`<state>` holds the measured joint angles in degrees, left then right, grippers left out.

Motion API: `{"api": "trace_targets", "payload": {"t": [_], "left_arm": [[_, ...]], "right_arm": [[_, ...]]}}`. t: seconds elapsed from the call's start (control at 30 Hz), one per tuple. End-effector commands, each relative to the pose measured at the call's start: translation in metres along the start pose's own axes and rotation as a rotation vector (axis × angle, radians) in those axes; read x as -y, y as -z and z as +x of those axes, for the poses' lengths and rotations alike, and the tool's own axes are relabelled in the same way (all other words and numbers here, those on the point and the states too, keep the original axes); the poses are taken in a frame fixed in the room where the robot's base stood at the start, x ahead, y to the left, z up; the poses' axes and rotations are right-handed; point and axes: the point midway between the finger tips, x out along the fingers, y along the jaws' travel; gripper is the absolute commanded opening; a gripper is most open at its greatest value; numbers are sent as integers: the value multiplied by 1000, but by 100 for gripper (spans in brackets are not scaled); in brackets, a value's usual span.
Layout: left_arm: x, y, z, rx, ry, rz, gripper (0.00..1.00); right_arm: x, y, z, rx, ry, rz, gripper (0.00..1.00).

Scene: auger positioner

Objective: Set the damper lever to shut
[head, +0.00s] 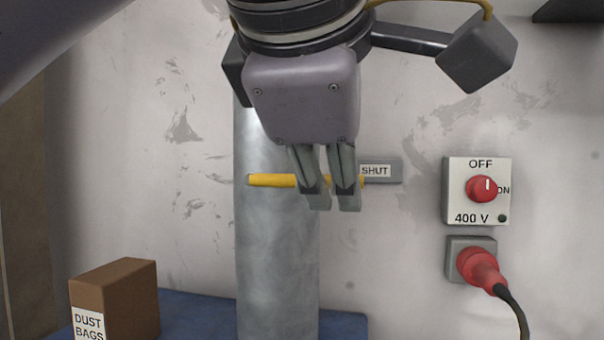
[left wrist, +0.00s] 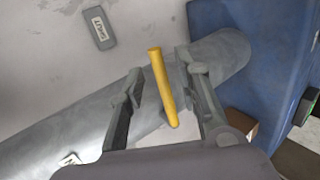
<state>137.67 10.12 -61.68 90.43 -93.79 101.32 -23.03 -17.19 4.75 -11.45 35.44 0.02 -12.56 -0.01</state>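The damper lever (head: 271,180) is a yellow bar lying about level across the grey metal duct (head: 276,265) in the head view. A grey plate labelled SHUT (head: 388,171) is on the wall to the right of the duct. My left gripper (head: 333,204) hangs in front of the lever and hides its middle part; a bit of yellow shows just right of the fingers. In the left wrist view, the lever (left wrist: 161,85) appears between the two spread fingers (left wrist: 163,84), with gaps on both sides. My right gripper is not in view.
A switch box marked OFF, ON and 400 V (head: 456,190) is on the right wall, above a red plug (head: 481,270) with a black cable. A dust bags box (head: 131,297) stands at lower left by a blue surface (head: 196,316).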

Motion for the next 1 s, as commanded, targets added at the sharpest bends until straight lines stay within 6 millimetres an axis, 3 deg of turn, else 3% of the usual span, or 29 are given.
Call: {"api": "trace_targets", "payload": {"t": [0.3, 0.5, 1.0], "left_arm": [[0, 0, -68, 1, -4, 0, 31], [0, 0, -96, -1, -2, 1, 31], [0, 0, -103, 0, 0, 1, 31]], "right_arm": [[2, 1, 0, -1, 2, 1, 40], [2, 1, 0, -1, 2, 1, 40], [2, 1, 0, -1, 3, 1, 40]]}}
